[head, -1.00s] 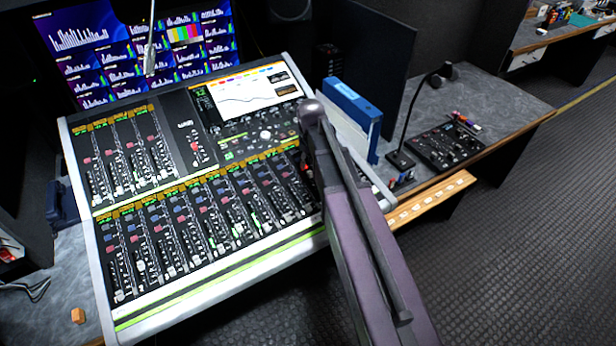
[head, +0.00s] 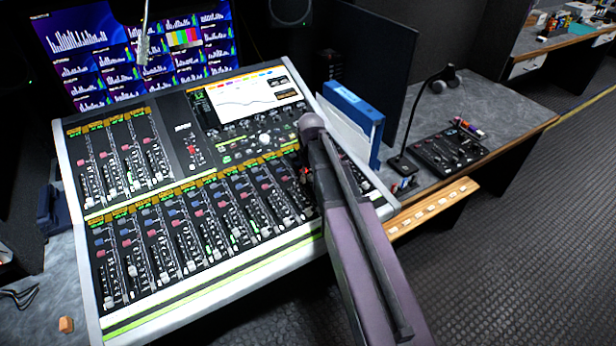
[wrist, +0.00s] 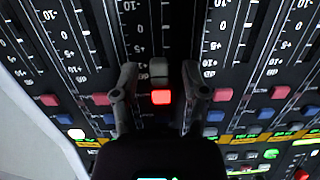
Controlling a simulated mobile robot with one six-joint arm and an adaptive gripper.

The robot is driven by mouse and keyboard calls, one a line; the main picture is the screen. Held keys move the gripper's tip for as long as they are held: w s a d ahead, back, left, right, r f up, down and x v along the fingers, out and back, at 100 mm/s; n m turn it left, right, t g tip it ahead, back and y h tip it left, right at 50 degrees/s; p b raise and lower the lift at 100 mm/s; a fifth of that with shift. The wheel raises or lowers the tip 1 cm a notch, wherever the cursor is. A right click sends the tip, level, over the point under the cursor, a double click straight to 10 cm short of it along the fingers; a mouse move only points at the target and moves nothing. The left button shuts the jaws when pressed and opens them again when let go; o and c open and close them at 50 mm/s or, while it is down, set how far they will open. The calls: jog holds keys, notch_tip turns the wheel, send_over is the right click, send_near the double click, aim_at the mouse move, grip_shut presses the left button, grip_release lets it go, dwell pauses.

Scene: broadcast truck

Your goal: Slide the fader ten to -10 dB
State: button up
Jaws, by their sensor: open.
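The mixing console (head: 215,284) carries rows of faders, and it fills the left half of the head view. My gripper (wrist: 160,84) is open in the wrist view, its two fingers apart above a channel strip. A lit red button (wrist: 162,97) and a small grey block (wrist: 158,69) show between the fingers. I cannot tell whether the grey block is a button or a fader cap. A fader scale (wrist: 140,28) with -10, 0 and +5 marks runs up beyond the fingertips. I cannot make out a number ten. My arm mostly hides the gripper in the head view.
Neighbouring scales, pink buttons (wrist: 101,98) and blue buttons lie close on both sides. A blue binder (head: 352,110) stands right of the console. A desk microphone (head: 416,125) and a small control panel (head: 450,148) sit further right. Monitors (head: 90,45) stand behind.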

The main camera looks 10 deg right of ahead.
grip_shut()
jog(key=shift+s+d+f+b, duration=0.15)
jog(key=shift+s+d, duration=0.1)
jog(key=shift+s, duration=0.65)
jog(key=shift+s+d+f+b, duration=0.1)
jog(key=shift+s+d, duration=0.2)
jog(key=shift+s, duration=0.55)
jog(key=shift+s+d+f+b, duration=0.15)
jog(key=shift+s+d, duration=0.1)
jog(key=shift+s, duration=0.65)
jog(key=shift+w, duration=0.1)
grip_release()
jog(key=shift+r, duration=0.1)
